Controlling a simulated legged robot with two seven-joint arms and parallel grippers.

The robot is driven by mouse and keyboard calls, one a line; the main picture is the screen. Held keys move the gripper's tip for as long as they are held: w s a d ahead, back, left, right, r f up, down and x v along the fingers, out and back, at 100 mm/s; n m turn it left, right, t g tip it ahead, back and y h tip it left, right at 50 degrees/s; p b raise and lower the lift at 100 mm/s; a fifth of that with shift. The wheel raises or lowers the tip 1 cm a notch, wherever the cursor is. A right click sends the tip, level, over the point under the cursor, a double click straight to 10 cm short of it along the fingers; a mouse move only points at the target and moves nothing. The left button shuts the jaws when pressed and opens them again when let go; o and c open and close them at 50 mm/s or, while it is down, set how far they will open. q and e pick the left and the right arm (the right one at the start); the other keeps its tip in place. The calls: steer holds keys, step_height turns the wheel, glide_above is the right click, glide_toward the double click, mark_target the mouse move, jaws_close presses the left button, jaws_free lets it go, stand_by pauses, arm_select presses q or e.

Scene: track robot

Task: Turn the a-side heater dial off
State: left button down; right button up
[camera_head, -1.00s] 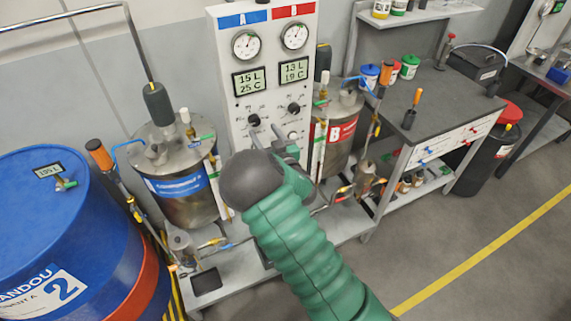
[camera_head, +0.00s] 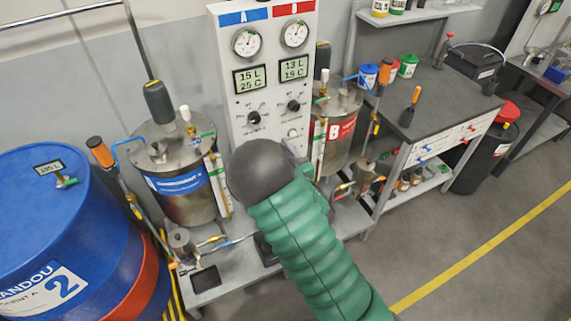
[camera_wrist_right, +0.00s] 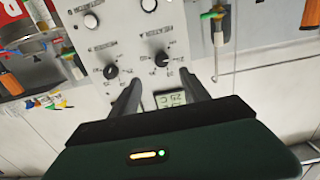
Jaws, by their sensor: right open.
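The a-side heater dial (camera_head: 254,118) is a black knob on the white control panel (camera_head: 240,88), under the a-side display (camera_head: 249,79) reading 15 L, 25 C. The b-side dial (camera_head: 293,106) is to its right. In the right wrist view the picture is turned over: the a-side dial (camera_wrist_right: 161,58) is right of the b-side dial (camera_wrist_right: 111,71). My right gripper (camera_wrist_right: 160,77) is open and empty, with the a-side dial just past its fingertips, apart from them as far as I can see. In the head view my grey wrist hides its fingers. My left gripper is out of view.
A metal tank with a blue label (camera_head: 177,183) stands left of the panel, and one with a red label (camera_head: 340,128) right of it. A blue drum (camera_head: 65,225) is at far left. A grey workbench (camera_head: 437,100) is at right. Floor at lower right is clear.

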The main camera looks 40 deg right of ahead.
steer(key=p+v, duration=0.3)
steer(key=v, duration=0.3)
steer(key=shift+s, duration=0.2)
steer(key=shift+d+f, duration=0.1)
steer(key=shift+d, duration=0.05)
